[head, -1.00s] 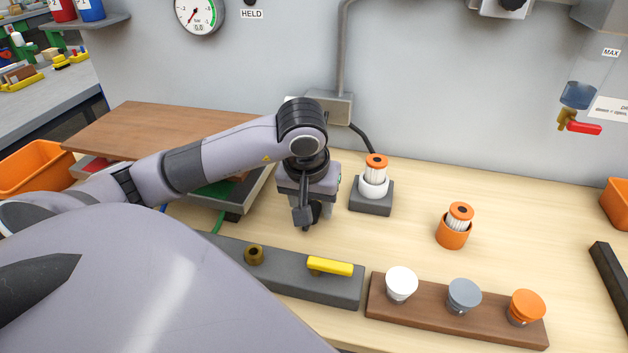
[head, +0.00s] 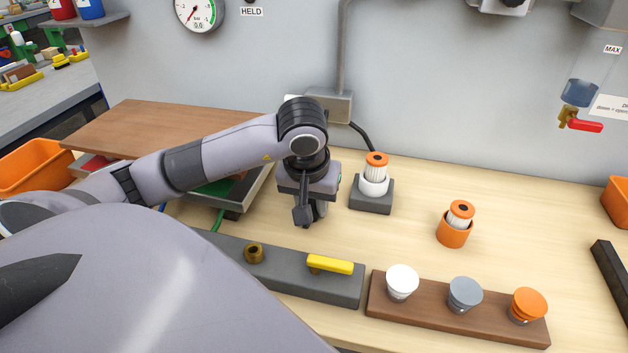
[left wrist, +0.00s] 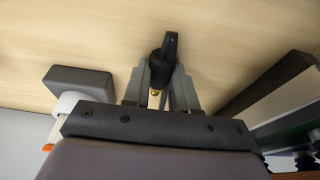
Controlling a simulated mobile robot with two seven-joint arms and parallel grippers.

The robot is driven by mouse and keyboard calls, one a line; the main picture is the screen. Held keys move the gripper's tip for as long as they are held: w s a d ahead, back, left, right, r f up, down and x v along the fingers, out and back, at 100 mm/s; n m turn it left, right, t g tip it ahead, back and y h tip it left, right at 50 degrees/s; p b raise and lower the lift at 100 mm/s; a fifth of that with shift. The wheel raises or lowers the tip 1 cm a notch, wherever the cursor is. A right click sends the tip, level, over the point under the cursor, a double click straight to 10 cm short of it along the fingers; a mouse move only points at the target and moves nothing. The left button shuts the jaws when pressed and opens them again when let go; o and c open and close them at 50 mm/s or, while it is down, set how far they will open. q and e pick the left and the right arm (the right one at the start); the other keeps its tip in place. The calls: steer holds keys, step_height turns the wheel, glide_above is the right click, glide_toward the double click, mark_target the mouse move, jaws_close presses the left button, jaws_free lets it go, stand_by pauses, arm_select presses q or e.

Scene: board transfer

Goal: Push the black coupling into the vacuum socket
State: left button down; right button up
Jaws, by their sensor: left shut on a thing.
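My left gripper (head: 309,213) points down above the bench, behind the grey block (head: 300,283). In the left wrist view its fingers (left wrist: 163,88) are shut on the black coupling (left wrist: 162,66), which has a brass-coloured end (left wrist: 154,92). In the head view the coupling is mostly hidden by the fingers. A round brass fitting with a dark opening, which looks like the vacuum socket (head: 254,253), stands on the left part of the grey block. The gripper is to its right and behind it, apart from it. My right gripper is not in view.
A yellow lever (head: 330,264) is on the same block. A white-and-orange cartridge (head: 376,172) stands on a dark base (head: 371,197) right of the gripper. Another stands in an orange cup (head: 454,233). A wooden rack (head: 435,312) holds three knobs. A raised board (head: 160,133) lies left.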

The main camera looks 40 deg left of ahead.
mark_target(313, 206)
arm_select(q)
steer(key=shift+r, duration=0.1)
stand_by(0.3)
steer(key=shift+r+p, duration=2.35)
steer(key=shift+r, duration=1.05)
